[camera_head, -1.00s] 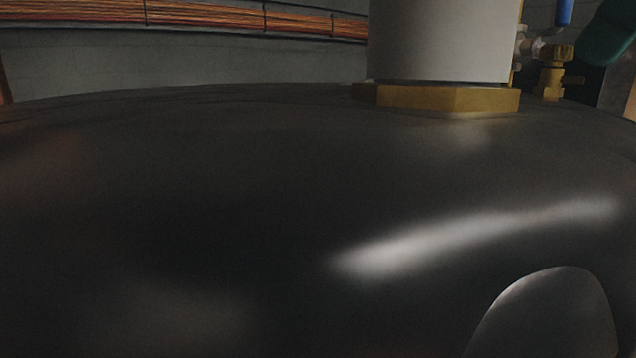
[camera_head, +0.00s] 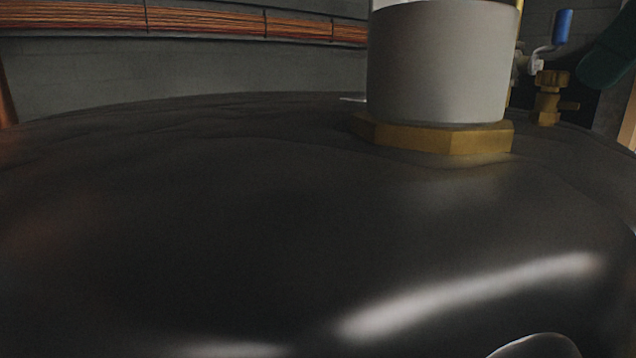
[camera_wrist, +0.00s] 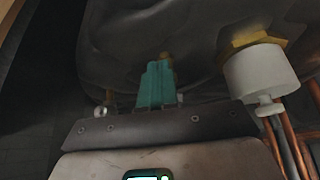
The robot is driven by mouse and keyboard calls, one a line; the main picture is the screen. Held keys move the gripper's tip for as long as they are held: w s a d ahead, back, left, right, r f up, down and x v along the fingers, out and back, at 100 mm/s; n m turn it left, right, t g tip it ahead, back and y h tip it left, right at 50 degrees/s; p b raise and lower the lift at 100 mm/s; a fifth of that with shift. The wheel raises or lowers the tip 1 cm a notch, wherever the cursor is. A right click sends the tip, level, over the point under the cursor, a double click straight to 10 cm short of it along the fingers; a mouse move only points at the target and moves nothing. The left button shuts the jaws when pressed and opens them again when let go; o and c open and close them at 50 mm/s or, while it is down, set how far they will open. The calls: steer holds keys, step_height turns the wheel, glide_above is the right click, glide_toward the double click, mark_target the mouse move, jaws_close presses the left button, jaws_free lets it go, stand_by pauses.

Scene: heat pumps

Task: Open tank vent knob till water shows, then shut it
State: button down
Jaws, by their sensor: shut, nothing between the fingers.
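In the head view, a small brass fitting with a knob on top and a side stub (camera_head: 548,97) stands on the dark tank (camera_head: 220,200), right of the white cylinder. It looks like the vent, but this is not certain. In the wrist view my gripper (camera_wrist: 157,66) has its teal fingers together, with nothing between them. A small brass piece (camera_wrist: 166,56) shows just beyond the fingertips, partly hidden by them. I cannot tell whether they touch it. No water is visible in either view.
A white cylinder (camera_head: 437,65) rises from a brass hex nut (camera_head: 435,137) on the tank. A blue handle (camera_head: 562,27) and a dark green rounded thing (camera_head: 607,55) are at upper right. Copper pipes (camera_wrist: 290,140) run at lower right in the wrist view.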

steer(key=shift+w+d, duration=0.2)
steer(key=shift+w, duration=0.05)
stand_by(0.4)
steer(key=shift+s+d, duration=0.1)
steer(key=shift+s+d, duration=0.15)
steer(key=shift+d, duration=0.05)
step_height(320, 180, up, 6)
steer(key=shift+s+d+r, duration=0.25)
steer(key=shift+s+d, duration=0.05)
stand_by(0.4)
stand_by(0.3)
